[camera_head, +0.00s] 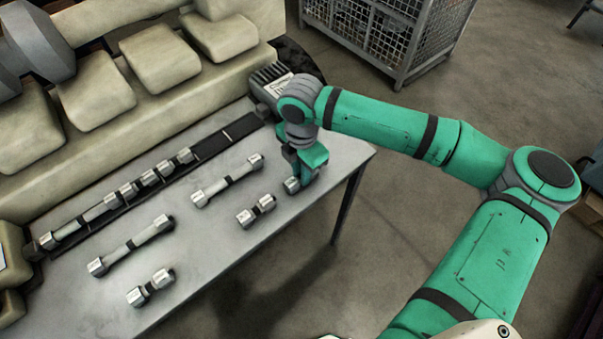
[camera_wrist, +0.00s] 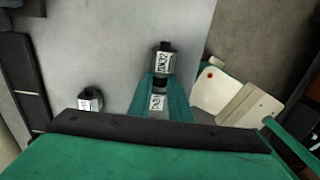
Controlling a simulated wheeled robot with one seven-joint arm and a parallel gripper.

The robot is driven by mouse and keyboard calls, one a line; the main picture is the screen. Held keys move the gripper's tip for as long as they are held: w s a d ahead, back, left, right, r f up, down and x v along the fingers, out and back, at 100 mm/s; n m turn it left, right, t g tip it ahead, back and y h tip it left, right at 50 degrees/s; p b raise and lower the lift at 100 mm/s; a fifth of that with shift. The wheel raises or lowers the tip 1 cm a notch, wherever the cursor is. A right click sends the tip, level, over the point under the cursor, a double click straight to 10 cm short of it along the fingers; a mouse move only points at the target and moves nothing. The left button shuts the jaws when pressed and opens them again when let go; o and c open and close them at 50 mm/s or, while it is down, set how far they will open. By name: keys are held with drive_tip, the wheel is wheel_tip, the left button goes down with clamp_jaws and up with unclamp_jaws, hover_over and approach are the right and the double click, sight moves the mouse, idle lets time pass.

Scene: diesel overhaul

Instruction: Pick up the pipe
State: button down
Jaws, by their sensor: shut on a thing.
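My gripper (camera_head: 300,176) points down at the right end of the grey table (camera_head: 322,146). It is shut on a short metal pipe, whose silver end (camera_head: 291,186) shows below the fingers in the head view. In the wrist view the teal fingers (camera_wrist: 161,84) close around the dark middle of the pipe (camera_wrist: 162,60), with labelled ends on both sides. My gripper hides part of the pipe. I cannot tell whether it touches the tabletop.
Loose pipes lie on the table: long ones (camera_head: 228,182) (camera_head: 131,246) and short ones (camera_head: 256,211) (camera_head: 151,287). More sit along a black rail (camera_head: 212,143) beside the beige engine (camera_head: 165,95). A wire cage (camera_head: 385,35) stands behind.

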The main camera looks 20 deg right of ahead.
drive_tip(key=shift+r, duration=0.55)
drive_tip(key=s+r, duration=1.1)
drive_tip(key=s, duration=0.3)
drive_tip(key=shift+r, duration=0.4)
drive_tip(key=shift+d, duration=0.1)
